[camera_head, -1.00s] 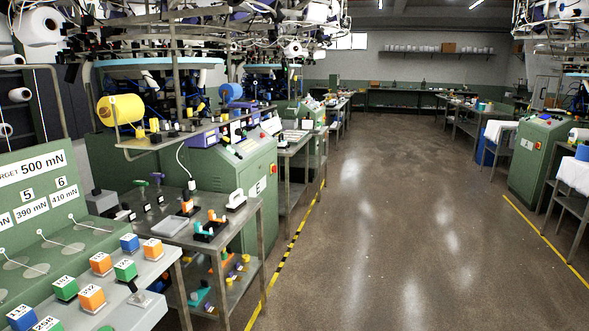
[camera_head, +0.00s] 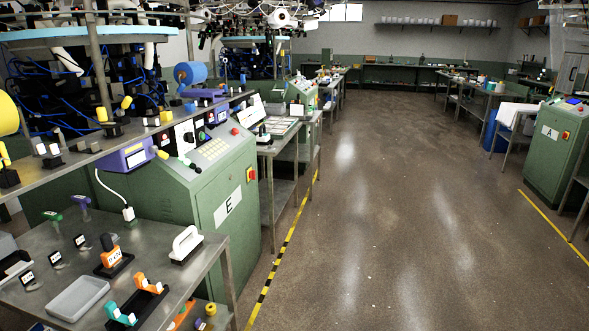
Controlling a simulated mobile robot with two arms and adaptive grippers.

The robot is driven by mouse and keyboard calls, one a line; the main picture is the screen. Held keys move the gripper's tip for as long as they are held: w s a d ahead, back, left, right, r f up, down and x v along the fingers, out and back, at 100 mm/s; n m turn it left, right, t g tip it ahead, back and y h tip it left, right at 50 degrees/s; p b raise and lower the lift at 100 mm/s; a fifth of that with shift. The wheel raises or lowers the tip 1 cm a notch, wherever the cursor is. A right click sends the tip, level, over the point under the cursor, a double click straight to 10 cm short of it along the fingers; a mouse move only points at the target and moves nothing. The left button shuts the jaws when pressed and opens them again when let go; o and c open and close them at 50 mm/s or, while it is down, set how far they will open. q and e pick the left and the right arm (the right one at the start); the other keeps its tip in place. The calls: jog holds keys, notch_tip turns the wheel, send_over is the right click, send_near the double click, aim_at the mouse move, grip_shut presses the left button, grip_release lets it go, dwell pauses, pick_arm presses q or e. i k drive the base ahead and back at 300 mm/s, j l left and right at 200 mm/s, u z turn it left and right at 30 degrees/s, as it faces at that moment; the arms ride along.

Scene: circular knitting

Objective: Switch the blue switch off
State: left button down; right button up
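I cannot make out a blue switch for certain. The green cabinet marked E (camera_head: 235,190) stands left of centre, with a sloped control panel on top. The panel carries a pale keypad (camera_head: 214,149), a red button (camera_head: 235,131) and a white plate with small dark knobs (camera_head: 188,136). A red-and-yellow switch (camera_head: 251,174) is on the cabinet's side. At the right, the green cabinet marked A (camera_head: 553,155) has a red-and-yellow switch (camera_head: 565,135) and a small blue patch (camera_head: 573,101) on top, too small to identify. Neither of my grippers is in view.
A metal table (camera_head: 215,243) with a grey tray (camera_head: 78,298) and small tools stands at the lower left. A yellow-black floor line (camera_head: 281,255) runs beside the machines. The wide aisle floor (camera_head: 400,220) is clear. More benches line the aisle's far end.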

aim_at(230, 112)
jog(key=i, duration=2.1)
jog(key=i+z, duration=0.2)
jog(key=i, duration=0.05)
